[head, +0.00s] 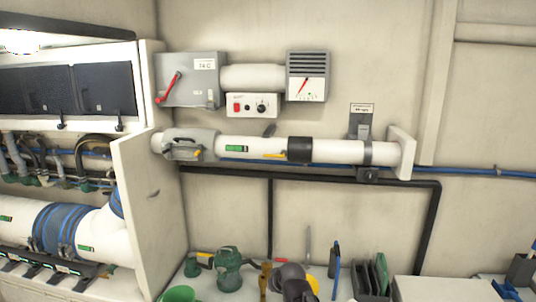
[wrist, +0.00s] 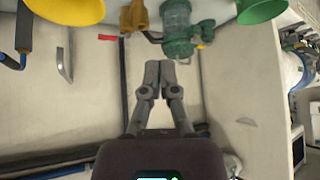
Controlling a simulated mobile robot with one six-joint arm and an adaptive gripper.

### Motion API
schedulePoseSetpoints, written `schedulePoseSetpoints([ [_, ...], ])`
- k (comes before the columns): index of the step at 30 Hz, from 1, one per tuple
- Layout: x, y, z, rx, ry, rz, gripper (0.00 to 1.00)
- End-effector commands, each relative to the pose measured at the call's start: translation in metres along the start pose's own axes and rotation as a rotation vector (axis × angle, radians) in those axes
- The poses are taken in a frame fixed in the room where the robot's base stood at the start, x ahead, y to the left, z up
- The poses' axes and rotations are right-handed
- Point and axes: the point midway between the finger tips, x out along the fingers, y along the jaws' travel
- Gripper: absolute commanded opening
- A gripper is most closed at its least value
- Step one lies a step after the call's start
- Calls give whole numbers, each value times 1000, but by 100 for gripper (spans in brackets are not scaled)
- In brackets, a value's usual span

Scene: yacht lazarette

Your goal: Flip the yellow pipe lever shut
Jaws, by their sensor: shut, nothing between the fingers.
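The white pipe (head: 255,148) runs level along the wall in the head view. A small yellow piece (head: 275,156) lies along its lower side, left of the black collar. Another small yellow piece (head: 197,153) shows by the grey fitting at the pipe's left end. I cannot tell for sure which is the lever, nor its position. My gripper (wrist: 159,66) is shut and empty in the wrist view, fingertips together. It is not visible in the head view. No yellow lever can be made out in the wrist view, which looks upside down.
A grey box with a red handle (head: 170,88) hangs above the pipe. The counter below holds a green pump (head: 229,268), which also shows in the wrist view (wrist: 178,28), and other clutter. A white partition (head: 148,200) stands at left.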

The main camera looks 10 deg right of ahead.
Motion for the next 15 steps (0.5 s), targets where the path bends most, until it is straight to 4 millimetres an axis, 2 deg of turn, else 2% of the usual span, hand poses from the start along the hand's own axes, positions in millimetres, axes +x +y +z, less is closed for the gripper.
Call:
schedulePoseSetpoints([
  [1, -3, -3, -17, -10, 45, -3, 0],
  [3, -5, -6, -36, -26, 113, -4, 0],
  [15, -31, -18, -142, -81, 493, 30, 0],
])
